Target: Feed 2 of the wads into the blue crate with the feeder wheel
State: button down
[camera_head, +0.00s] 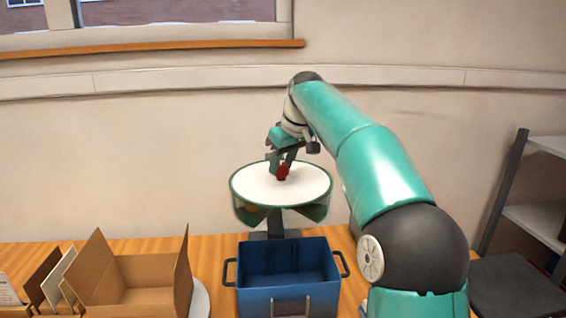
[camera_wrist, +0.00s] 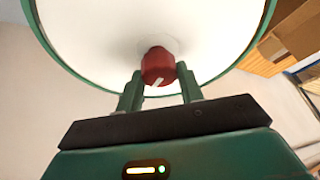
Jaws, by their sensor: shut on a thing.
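The feeder wheel (camera_head: 255,187) is a round white disc with a green rim on a dark stand, behind the blue crate. A red knob (camera_head: 283,173) stands at the middle of the disc. My gripper (camera_head: 281,163) is over the disc with its fingers shut on the red knob. In the wrist view the knob (camera_wrist: 158,66), with a white mark, sits between the tips of my gripper (camera_wrist: 160,80). The blue crate (camera_head: 288,297) stands open in front of the wheel, and the part of its inside that shows looks empty. I cannot make out any wads clearly.
An open cardboard box (camera_head: 140,297) stands on the wooden table (camera_head: 213,257) left of the crate, with upright cards (camera_head: 50,280) farther left. A shelf (camera_head: 540,215) stands at the right. The wall is close behind the wheel.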

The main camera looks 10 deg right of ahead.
jog(key=n+y, duration=0.1)
jog(key=n, duration=0.2)
jog(key=shift+w+d+n+g, duration=0.1)
jog(key=shift+n+g, duration=0.2)
jog(key=shift+g, duration=0.1)
jog(key=shift+n+g+y, duration=0.5)
jog(key=shift+n+g, duration=0.2)
jog(key=shift+n, duration=1.3)
jog(key=shift+r, duration=0.1)
jog(key=c, duration=0.9)
grip_release()
